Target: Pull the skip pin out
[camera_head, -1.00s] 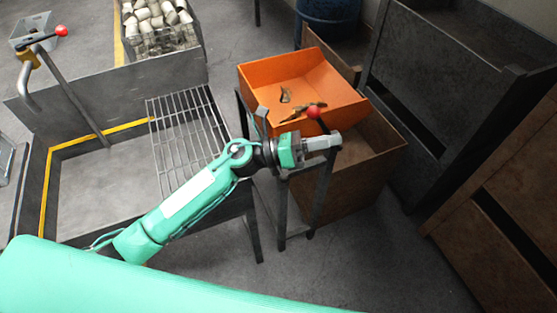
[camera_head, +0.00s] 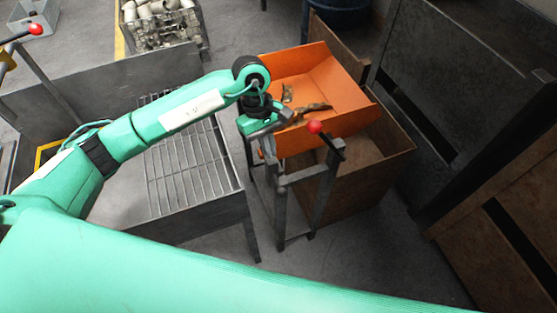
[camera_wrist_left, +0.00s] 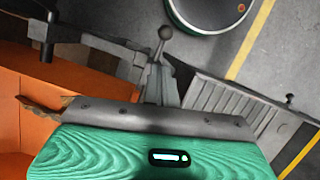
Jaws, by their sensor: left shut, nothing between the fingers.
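The orange skip (camera_head: 345,92) sits tilted on a grey metal stand (camera_head: 325,195). A lever with a red ball knob (camera_head: 314,127) stands at the skip's near edge. My left gripper (camera_head: 284,117) is shut and empty, over the skip's near left corner and left of the red knob. In the left wrist view the shut fingers (camera_wrist_left: 160,78) point up the picture. A small grey ball-headed pin (camera_wrist_left: 165,33) shows just beyond their tips, but I cannot tell whether they touch it. In the head view my gripper hides that spot. My right gripper is not in view.
A rusty open bin (camera_head: 365,180) stands under the skip. A wire rack (camera_head: 185,185) lies on the grey trough to the left. Dark steel panels (camera_head: 440,100) close off the right. A crate of pale parts (camera_head: 165,40) stands at the back.

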